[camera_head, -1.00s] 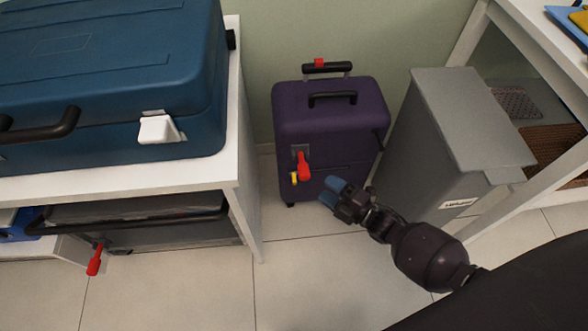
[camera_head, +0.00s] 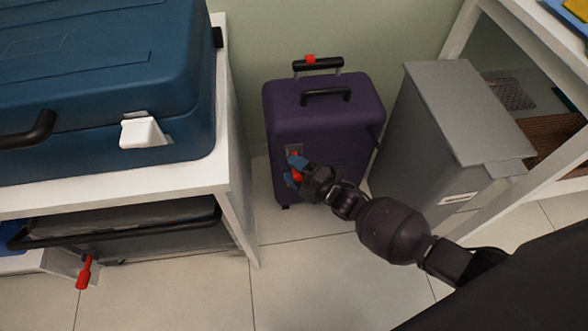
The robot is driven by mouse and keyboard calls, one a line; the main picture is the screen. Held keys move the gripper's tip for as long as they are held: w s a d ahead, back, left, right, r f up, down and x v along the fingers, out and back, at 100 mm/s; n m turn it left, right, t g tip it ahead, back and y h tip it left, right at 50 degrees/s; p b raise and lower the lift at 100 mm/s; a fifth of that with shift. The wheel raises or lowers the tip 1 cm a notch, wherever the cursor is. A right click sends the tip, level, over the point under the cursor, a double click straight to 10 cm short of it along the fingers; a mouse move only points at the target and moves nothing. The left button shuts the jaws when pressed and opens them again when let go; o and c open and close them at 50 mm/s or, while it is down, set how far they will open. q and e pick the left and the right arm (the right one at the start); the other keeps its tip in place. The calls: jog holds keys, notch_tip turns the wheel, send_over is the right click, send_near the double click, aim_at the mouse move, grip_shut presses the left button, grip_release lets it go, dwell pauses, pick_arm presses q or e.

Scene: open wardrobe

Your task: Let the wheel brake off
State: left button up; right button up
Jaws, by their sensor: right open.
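A purple suitcase (camera_head: 335,125) stands upright on the floor against the wall. A red lever (camera_head: 297,175) on a grey plate sits low on its front, left side, and is partly hidden by my right gripper. My right gripper (camera_head: 294,172), with blue fingertips, is open at the red lever, its fingers above and below it. I cannot tell whether they touch it. A second red lever (camera_head: 84,274) hangs under the shelf at the lower left. My left gripper is not in view.
A blue case (camera_head: 95,80) with a white latch lies on a white table (camera_head: 190,180) at the left. A grey lidded bin (camera_head: 445,140) stands right of the suitcase, close to my right arm. Tiled floor (camera_head: 320,275) is clear in front.

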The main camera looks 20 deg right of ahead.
jog(key=shift+c, duration=0.2)
grip_shut()
